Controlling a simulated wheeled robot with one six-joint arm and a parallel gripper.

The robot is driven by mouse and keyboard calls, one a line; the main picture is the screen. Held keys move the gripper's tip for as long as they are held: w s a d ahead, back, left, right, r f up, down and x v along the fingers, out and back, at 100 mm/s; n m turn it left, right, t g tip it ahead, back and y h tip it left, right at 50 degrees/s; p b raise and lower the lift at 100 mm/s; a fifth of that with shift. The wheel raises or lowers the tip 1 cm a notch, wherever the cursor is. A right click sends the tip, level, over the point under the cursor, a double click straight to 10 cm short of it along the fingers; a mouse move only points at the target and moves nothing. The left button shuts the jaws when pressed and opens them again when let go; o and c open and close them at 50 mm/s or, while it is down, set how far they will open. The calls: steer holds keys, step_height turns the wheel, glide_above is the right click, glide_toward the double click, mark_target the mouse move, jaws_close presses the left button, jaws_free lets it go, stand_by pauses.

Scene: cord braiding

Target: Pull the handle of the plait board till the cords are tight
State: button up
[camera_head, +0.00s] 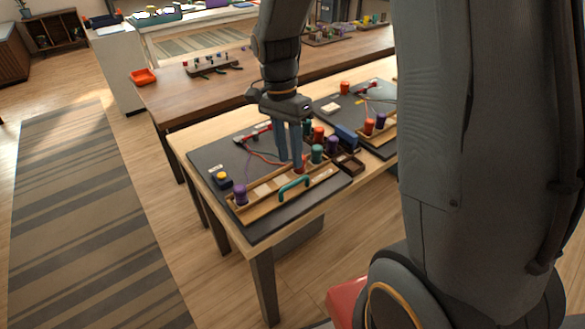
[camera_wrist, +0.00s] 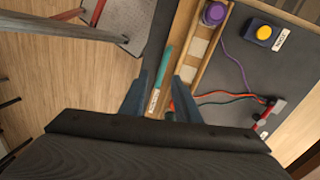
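The plait board (camera_head: 209,157) is a dark board on the near table, with a wooden track along its front edge. Its teal handle (camera_head: 294,187) lies along the track; in the wrist view the handle (camera_wrist: 161,66) runs lengthwise ahead of my fingers. My gripper (camera_head: 291,164) points down over the board, slightly behind the handle in the head view. In the wrist view my gripper (camera_wrist: 159,85) is open, its fingers apart with the handle between their lines; contact cannot be told. Purple, red and dark cords run to a red clamp (camera_wrist: 266,112).
A purple bobbin (camera_head: 240,194) stands at the track's left end; teal, red and purple bobbins cluster right of my gripper. A yellow button box (camera_head: 221,179) sits at the left. A second board (camera_head: 325,107) with bobbins lies farther right. The floor in front is free.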

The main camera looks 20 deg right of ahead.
steer(key=shift+m, duration=0.8)
steer(key=shift+s+d+f+p, duration=0.1)
steer(key=shift+f+p, duration=0.45)
steer(key=shift+f, duration=1.3)
steer(key=shift+s+d+f+p, duration=0.1)
steer(key=shift+f+p, duration=0.4)
steer(key=shift+f, duration=1.3)
jaws_close()
